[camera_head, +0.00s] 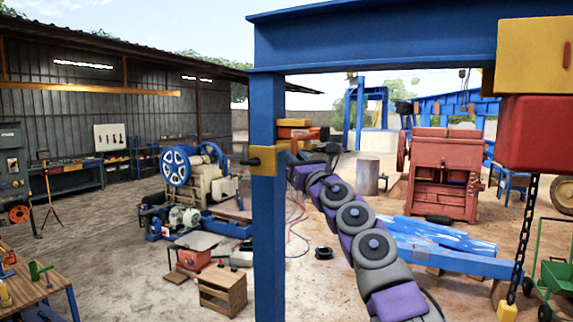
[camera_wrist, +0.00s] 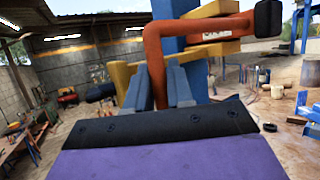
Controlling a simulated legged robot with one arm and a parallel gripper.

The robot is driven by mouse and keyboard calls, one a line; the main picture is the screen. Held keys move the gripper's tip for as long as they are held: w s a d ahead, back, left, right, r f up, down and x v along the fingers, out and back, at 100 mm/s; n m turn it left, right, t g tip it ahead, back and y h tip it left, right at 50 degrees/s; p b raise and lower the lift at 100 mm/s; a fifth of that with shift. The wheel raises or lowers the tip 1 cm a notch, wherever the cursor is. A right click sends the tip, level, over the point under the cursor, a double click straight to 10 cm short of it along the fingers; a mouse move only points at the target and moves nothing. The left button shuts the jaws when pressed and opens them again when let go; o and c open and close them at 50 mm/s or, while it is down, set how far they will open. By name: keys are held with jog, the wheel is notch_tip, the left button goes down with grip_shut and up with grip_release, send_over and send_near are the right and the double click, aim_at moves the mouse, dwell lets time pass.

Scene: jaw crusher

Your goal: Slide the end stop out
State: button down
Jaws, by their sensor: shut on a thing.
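An orange bent bar (camera_wrist: 200,28) with a black end runs across the wrist view in front of a yellow block on a blue post. It appears to be the end stop or its handle; I cannot tell which. My gripper (camera_wrist: 159,82) is shut on the bar's lower, upright leg, with one grey finger on each side. In the head view, my gripper (camera_head: 300,160) is beside a yellow collar (camera_head: 263,161) on the blue post, on its right. A black end sticks out left of the collar. The grip itself is too small to make out there.
The blue post (camera_head: 267,240) stands close by and carries a blue beam (camera_head: 370,40). A red hoist block (camera_head: 540,133) and a black chain hang at right. A blue-wheeled crusher (camera_head: 200,175) stands at left behind. A red machine (camera_head: 442,175) stands at right.

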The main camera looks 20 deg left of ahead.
jog(key=d+b, duration=0.5)
jog(key=d, duration=0.2)
jog(key=shift+s+d, duration=0.25)
jog(key=shift+d, duration=0.1)
jog(key=shift+d+f, duration=0.1)
jog(key=c, duration=1.4)
grip_release()
jog(key=shift+w+d, duration=0.1)
jog(key=shift+d, duration=0.3)
